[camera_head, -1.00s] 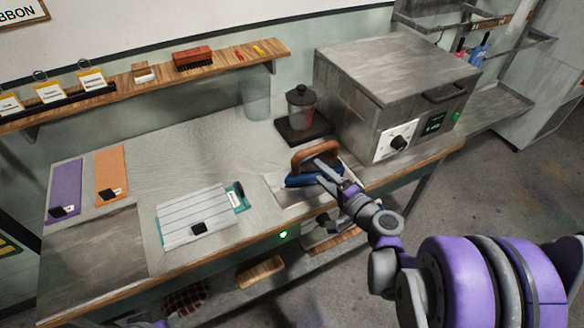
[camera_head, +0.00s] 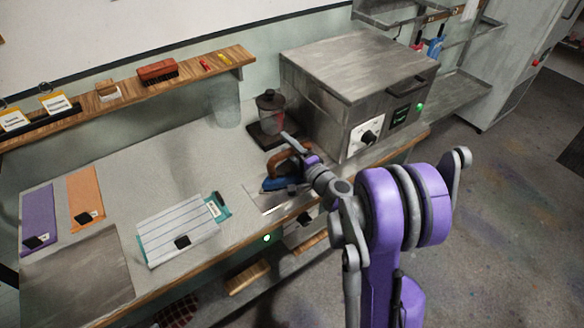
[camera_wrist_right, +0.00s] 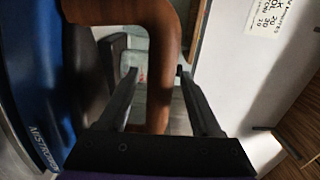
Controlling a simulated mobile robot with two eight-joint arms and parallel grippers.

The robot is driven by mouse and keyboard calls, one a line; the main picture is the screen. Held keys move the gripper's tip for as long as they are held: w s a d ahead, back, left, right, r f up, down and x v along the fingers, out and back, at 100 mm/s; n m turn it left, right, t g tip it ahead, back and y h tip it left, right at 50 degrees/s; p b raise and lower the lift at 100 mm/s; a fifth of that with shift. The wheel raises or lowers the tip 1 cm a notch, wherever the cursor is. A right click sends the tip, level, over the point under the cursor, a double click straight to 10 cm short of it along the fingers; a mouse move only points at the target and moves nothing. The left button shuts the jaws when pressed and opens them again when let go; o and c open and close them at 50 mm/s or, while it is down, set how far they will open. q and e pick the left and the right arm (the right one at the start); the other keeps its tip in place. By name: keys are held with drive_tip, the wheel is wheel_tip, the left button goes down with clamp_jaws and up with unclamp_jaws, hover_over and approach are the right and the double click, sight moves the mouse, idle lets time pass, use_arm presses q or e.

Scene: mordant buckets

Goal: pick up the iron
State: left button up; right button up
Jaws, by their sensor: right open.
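The iron has a blue body (camera_head: 276,184) and a brown handle (camera_head: 274,165). It sits on a pale metal plate (camera_head: 262,203) at the front edge of the worktable, partly hidden by my right arm. My right gripper (camera_head: 290,150) is at the handle. In the right wrist view, the open fingers (camera_wrist_right: 156,72) stand either side of an upright part of the brown handle (camera_wrist_right: 160,100), with gaps to it. The blue body (camera_wrist_right: 40,90) with white lettering fills the left of that view. My left gripper is out of view.
A grey metal oven (camera_head: 350,65) stands just behind and right of the iron. A lidded jar (camera_head: 270,108) on a dark base is behind it. The table's middle is clear.

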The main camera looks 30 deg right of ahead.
drive_tip(key=shift+w, duration=0.65)
drive_tip(key=shift+s, duration=0.1)
drive_tip(key=shift+s, duration=0.1)
drive_tip(key=shift+c, duration=1.2)
clamp_jaws()
